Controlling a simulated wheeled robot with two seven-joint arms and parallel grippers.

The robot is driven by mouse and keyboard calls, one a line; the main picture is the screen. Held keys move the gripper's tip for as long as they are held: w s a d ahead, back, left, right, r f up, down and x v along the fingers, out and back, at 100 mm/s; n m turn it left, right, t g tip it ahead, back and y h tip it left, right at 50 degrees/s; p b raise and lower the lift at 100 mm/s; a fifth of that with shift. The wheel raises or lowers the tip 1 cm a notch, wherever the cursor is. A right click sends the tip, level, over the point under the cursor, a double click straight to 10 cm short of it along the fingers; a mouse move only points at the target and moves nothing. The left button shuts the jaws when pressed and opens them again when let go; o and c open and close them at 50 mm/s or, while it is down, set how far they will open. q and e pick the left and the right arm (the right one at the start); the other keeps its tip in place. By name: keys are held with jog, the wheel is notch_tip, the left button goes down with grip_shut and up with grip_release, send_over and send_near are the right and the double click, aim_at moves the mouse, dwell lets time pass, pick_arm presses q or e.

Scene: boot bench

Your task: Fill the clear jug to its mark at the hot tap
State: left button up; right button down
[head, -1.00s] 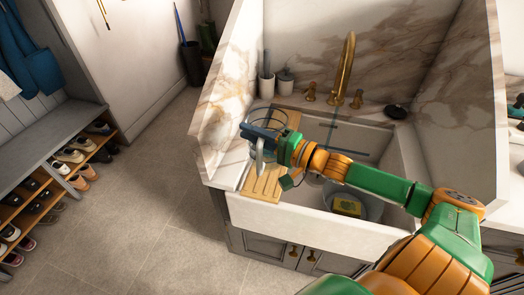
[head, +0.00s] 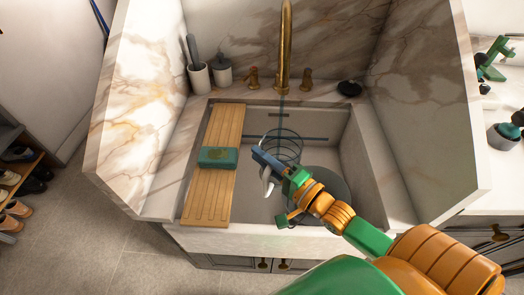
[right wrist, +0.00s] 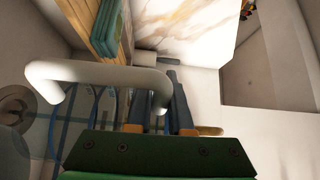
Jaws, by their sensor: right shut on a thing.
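The clear jug (head: 285,136) shows as thin dark rings above the basin, below the brass tap (head: 286,45). My right gripper (head: 266,163) is shut on its white handle (head: 266,180), which is large in the right wrist view (right wrist: 95,72). A thin bluish vertical line shows between spout and jug; I cannot tell whether it is water. The fill mark and the water level cannot be made out. The tap has a left knob (head: 252,77) and a right knob (head: 306,77). My left gripper is out of view.
A wooden board (head: 222,125) with a green block (head: 217,158) lies across the sink's left side. A grey bowl (head: 328,183) sits in the basin (head: 354,165), partly behind my arm. A marble wall (head: 150,110) stands left; pots (head: 199,79) and a dark disc (head: 349,88) are behind.

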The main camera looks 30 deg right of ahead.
jog(key=w+d+b, duration=0.6)
jog(key=w+b, duration=0.1)
jog(key=w, duration=0.3)
jog(key=shift+d, duration=0.15)
jog(key=shift+w+r, duration=0.1)
jog(key=shift+w, duration=0.05)
dwell(6.7)
